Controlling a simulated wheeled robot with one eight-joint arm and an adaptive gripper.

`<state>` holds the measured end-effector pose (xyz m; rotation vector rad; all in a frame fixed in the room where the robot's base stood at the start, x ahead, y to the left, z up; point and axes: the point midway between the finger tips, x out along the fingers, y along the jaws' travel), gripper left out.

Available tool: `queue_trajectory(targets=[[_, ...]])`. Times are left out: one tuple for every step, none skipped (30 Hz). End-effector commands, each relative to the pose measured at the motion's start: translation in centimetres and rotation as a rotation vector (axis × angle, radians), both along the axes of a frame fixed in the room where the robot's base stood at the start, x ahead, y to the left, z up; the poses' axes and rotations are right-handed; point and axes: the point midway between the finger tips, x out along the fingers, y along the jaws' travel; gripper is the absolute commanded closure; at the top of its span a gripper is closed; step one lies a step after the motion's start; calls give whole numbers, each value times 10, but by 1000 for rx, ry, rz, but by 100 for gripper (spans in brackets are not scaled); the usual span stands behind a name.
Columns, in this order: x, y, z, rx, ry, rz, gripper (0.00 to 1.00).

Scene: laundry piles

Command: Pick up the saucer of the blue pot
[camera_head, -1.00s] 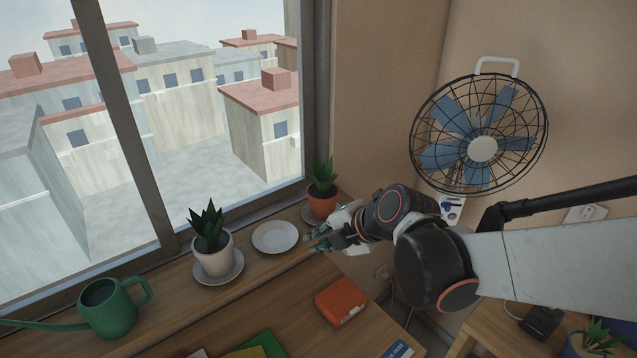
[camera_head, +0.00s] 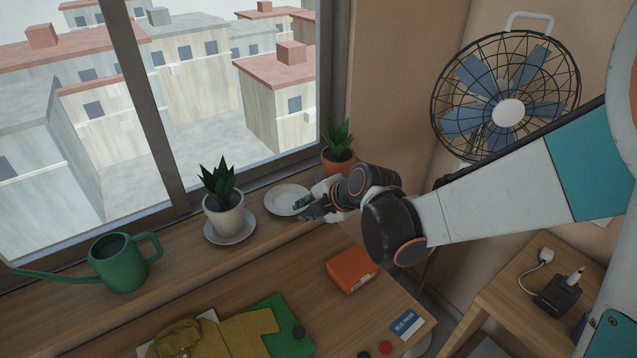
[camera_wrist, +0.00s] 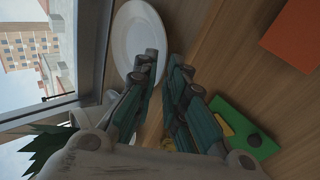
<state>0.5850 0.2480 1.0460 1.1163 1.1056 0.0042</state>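A white, empty saucer (camera_head: 283,198) lies on the window sill between the white pot and the terracotta pot. It also shows in the wrist view (camera_wrist: 136,35), at top centre. No blue pot is in view now. My gripper (camera_head: 307,207) is at the saucer's right edge in the head view. In the wrist view my gripper (camera_wrist: 165,62) has its two fingers a little apart with nothing between them. The left finger overlaps the saucer's right rim in the picture; I cannot tell whether it touches.
A white pot (camera_head: 223,217) with a plant stands on its own saucer, left of the empty one. A terracotta pot (camera_head: 338,160) stands behind my gripper. A green watering can (camera_head: 120,266), an orange box (camera_head: 351,270) and a fan (camera_head: 506,112) are nearby.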

Motion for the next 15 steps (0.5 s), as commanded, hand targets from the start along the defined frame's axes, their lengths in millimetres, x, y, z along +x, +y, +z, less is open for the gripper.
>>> queue_trajectory(targets=[[3, 3, -5, 0, 0, 1, 89], [4, 5, -7, 0, 0, 1, 89], [6, 6, -9, 0, 0, 1, 89], [6, 7, -10, 0, 0, 0, 89], [7, 7, -10, -1, -1, 1, 89], [8, 8, -11, -1, -1, 1, 89], [8, 8, -12, -1, -1, 1, 89], [8, 9, -12, -1, -1, 1, 89], [9, 9, -12, 0, 0, 0, 89], [9, 9, -12, 0, 0, 0, 89], [9, 9, -12, 0, 0, 0, 89], [9, 9, -12, 0, 0, 0, 89], [9, 9, -12, 0, 0, 0, 89], [9, 9, -12, 0, 0, 0, 89], [8, 9, -12, 0, 0, 0, 89]])
